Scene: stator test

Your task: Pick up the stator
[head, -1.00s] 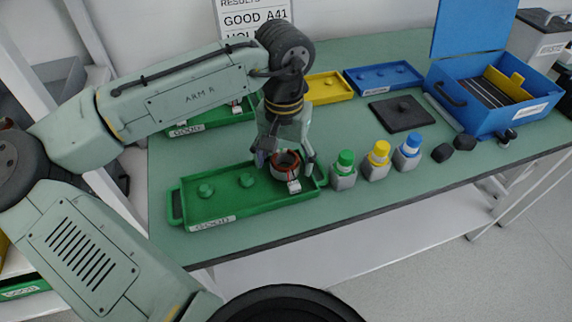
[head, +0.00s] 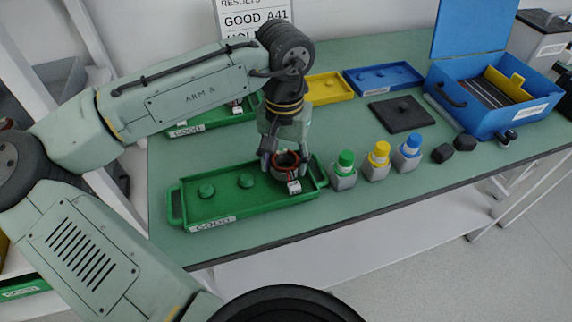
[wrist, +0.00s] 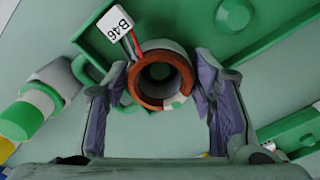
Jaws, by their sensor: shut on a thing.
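The stator (head: 287,163) is a short grey ring with a copper-red winding, at the right end of the front green tray (head: 222,215) labelled GOOD. In the wrist view the stator (wrist: 162,78) shows its open bore, and red and dark leads run to a white tag (wrist: 116,24) reading B46. My gripper (head: 285,170) points down over the tray, shut on the stator with one finger on each side. In the wrist view the purple-grey pads of my gripper (wrist: 160,100) flank the ring. I cannot tell whether the stator touches the tray floor.
Bottles with green (head: 345,160), yellow (head: 379,152) and blue (head: 411,143) caps stand in grey holders just right of the tray. Behind are another green tray (head: 205,127), a yellow tray (head: 330,88), a blue tray (head: 383,77) and a dark plate (head: 402,113). An open blue case (head: 490,117) stands far right.

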